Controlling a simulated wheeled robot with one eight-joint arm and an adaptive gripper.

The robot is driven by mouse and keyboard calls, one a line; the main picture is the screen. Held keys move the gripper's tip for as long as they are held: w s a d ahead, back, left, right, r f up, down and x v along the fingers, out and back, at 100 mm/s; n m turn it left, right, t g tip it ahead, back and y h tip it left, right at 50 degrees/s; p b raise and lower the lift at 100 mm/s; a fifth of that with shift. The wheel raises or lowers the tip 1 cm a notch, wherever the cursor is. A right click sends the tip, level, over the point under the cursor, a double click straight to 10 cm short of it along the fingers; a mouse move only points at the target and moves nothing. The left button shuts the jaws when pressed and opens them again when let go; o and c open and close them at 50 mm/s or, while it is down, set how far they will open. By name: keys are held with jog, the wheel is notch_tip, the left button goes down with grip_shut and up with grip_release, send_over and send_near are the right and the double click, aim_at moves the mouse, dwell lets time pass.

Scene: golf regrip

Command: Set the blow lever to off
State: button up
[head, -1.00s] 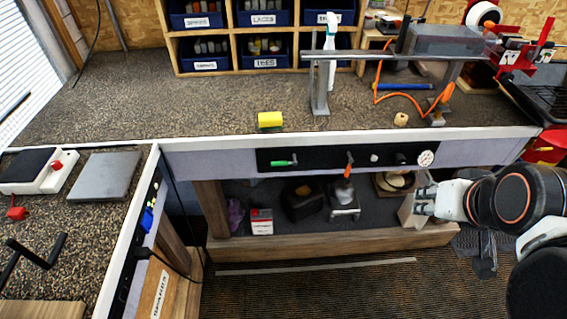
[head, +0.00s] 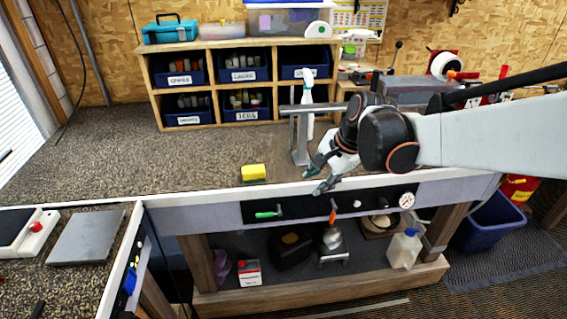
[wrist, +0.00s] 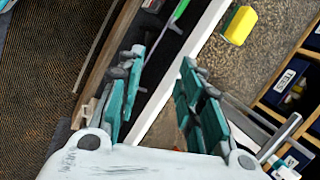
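A black control panel (head: 300,208) is set in the front face of the bench. It carries a green lever (head: 268,214) lying horizontally to the left and an orange lever (head: 332,212) standing roughly upright. No label shows which is the blow lever. My gripper (head: 315,178) is open and empty at the bench's front edge, above the orange lever and apart from it. In the wrist view its teal fingers (wrist: 158,98) are spread, with the panel (wrist: 160,50) beyond them and the green lever (wrist: 180,10) at the top edge.
A yellow sponge (head: 253,172) lies near the bench edge, left of my gripper. A metal stand with a spray bottle (head: 307,100) is just behind it. A gauge (head: 406,200) sits at the panel's right end.

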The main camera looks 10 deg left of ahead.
aim_at(265, 214)
jog(key=w+a+f+m+b, duration=0.1)
jog(key=w+a+f, duration=0.1)
jog(key=a+f, duration=0.3)
jog(key=w+a+f+m+g+b, duration=0.1)
jog(key=w+a+f, duration=0.1)
jog(key=a+f, duration=0.3)
jog(key=w+a+f+m+g+y+b, duration=0.1)
jog(key=a+f, duration=0.4)
jog(key=f, duration=0.6)
jog(key=shift+w+a+f+m, duration=0.15)
jog(key=shift+w+a+m, duration=0.15)
jog(key=shift+w+m, duration=0.15)
grip_shut()
